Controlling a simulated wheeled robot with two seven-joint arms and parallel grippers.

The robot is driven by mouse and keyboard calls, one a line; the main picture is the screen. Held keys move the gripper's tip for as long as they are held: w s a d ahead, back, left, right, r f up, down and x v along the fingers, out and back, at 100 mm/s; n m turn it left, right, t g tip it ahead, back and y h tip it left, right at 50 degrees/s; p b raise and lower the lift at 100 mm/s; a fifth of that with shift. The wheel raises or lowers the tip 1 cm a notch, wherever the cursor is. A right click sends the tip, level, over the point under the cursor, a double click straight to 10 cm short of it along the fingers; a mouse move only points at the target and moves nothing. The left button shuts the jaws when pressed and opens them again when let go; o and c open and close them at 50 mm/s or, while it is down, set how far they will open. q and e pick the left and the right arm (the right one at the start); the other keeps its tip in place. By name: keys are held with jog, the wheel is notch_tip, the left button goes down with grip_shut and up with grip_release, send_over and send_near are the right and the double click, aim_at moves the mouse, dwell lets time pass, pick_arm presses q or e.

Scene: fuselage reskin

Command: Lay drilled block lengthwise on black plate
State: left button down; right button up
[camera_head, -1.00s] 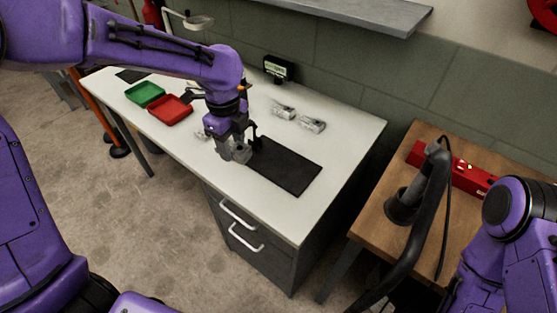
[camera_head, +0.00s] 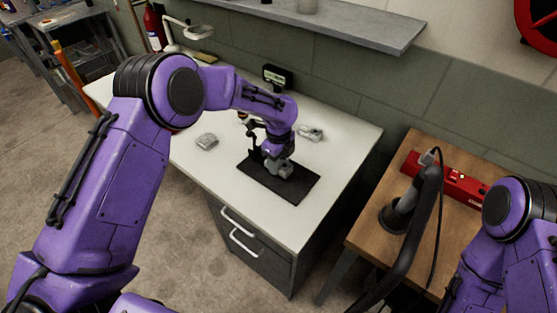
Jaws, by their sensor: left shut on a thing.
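The black plate (camera_head: 256,182) lies flat on the white worktop. My left gripper (camera_head: 272,160) is over the back part of the plate, pointing down. It is shut on a small grey metal block, the drilled block (camera_head: 284,170), which is at or just above the plate; I cannot tell whether they touch. The gripper hides part of the block, and its holes are too small to make out. My right gripper is out of view; only part of my right arm shows at the right edge.
A grey block (camera_head: 207,141) lies left of the plate, and another (camera_head: 311,133) lies behind it. A small dark display (camera_head: 276,75) stands by the wall. A wooden bench (camera_head: 369,235) with a red part (camera_head: 463,187) is at the right. The worktop's front right is clear.

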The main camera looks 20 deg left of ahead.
pick_arm(q)
jog(key=shift+w+f, duration=0.15)
jog(key=shift+f, duration=0.3)
jog(key=shift+f, duration=0.1)
jog(key=c, duration=0.5)
grip_release()
notch_tip(320, 180, up, 12)
jog(key=shift+r+b, duration=0.15)
jog(key=shift+b, duration=0.95)
